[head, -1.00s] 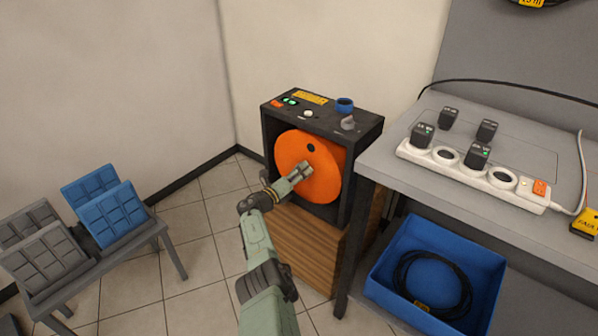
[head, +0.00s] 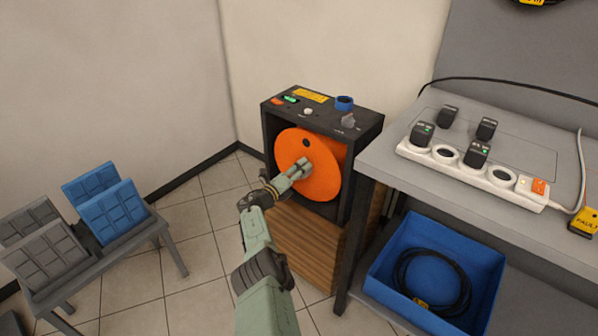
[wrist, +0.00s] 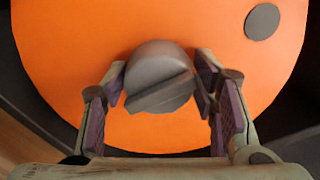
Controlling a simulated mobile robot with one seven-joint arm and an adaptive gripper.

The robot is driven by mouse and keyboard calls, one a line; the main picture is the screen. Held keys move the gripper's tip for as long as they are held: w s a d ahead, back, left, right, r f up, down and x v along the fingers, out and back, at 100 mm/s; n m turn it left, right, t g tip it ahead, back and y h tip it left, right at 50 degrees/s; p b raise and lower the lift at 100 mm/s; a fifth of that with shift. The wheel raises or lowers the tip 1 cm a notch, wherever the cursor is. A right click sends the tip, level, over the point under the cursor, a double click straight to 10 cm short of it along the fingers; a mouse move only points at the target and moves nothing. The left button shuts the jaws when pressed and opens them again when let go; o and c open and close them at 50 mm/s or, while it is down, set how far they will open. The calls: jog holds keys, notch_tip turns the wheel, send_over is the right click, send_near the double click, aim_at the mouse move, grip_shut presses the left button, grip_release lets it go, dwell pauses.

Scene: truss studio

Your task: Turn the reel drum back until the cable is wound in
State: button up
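The orange reel drum (head: 320,186) sits in a dark open-fronted cabinet (head: 368,140). A dark round spot (head: 306,142) on its face is near the top in the head view; the spot (wrist: 262,22) is at upper right in the wrist view. A grey ridged knob (wrist: 158,72) stands out from the drum face. My gripper hides the knob in the head view. I see no cable on the drum; its inner part is hidden.
A grey bench (head: 480,194) stands close on the right, with a white power strip (head: 470,173) and black plugs. A blue bin (head: 385,285) below holds a coiled black cable (head: 405,272). A low rack (head: 165,230) of panels stands left. Floor between is clear.

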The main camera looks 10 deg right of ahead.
jog(key=o, duration=0.4)
jog(key=shift+c, duration=0.2)
jog(key=shift+a, duration=0.1)
jog(key=shift+s+a+f, duration=0.15)
jog(key=shift+s+a, duration=0.05)
jog(key=shift+a, duration=0.1)
jog(key=v, duration=1.1)
jog(key=shift+s, duration=0.2)
